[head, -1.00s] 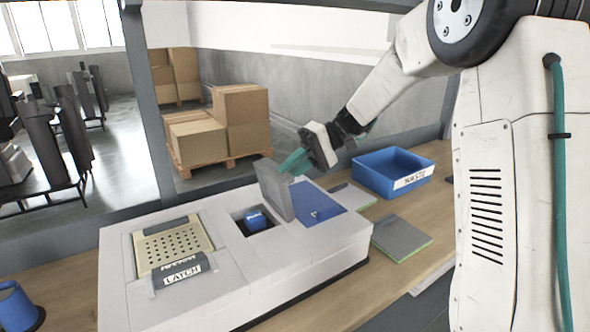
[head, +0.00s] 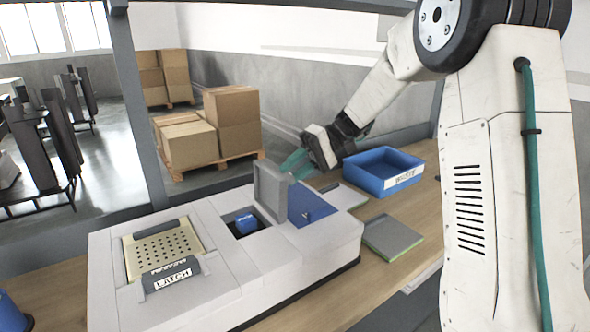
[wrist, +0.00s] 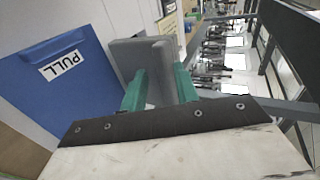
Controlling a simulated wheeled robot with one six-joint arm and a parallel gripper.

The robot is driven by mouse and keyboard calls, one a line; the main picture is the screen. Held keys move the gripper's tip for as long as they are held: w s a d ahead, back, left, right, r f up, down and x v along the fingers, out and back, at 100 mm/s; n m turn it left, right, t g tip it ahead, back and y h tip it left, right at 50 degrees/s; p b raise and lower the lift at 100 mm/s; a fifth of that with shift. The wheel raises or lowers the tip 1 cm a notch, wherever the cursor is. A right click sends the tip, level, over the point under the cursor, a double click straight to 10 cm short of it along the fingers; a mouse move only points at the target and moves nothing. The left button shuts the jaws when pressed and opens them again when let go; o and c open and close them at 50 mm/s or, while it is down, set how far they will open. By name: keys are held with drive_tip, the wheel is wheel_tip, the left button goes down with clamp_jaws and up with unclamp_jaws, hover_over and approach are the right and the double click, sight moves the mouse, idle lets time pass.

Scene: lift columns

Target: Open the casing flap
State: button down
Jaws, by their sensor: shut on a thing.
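The casing is a white box (head: 270,258) on the wooden table. Its grey flap (head: 270,192) stands raised, close to upright, beside a square opening (head: 236,219) with a blue part (head: 246,223) inside. My gripper (head: 293,162) is at the flap's upper right edge, its green fingers partly hidden behind the flap. In the wrist view the green fingers (wrist: 160,88) lie either side of the grey flap (wrist: 143,62) and are shut on it. A blue panel marked PULL (wrist: 62,85) is left of them in that view.
A perforated beige plate (head: 163,246) with a LATCH label (head: 172,278) is on the casing's left part. A blue WASTE bin (head: 384,172) and a grey-green pad (head: 393,237) lie to the right. Boxes on a pallet (head: 212,165) stand behind.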

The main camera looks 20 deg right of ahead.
drive_tip(key=c, duration=1.4)
unclamp_jaws()
drive_tip(key=shift+s+f, duration=0.15)
drive_tip(key=shift+f, duration=0.55)
drive_tip(key=shift+o, duration=0.3)
drive_tip(key=shift+a, duration=0.15)
drive_tip(key=shift+c, duration=0.3)
drive_tip(key=v, duration=0.8)
drive_tip(key=shift+w+r, duration=0.15)
drive_tip(key=shift+w, duration=0.05)
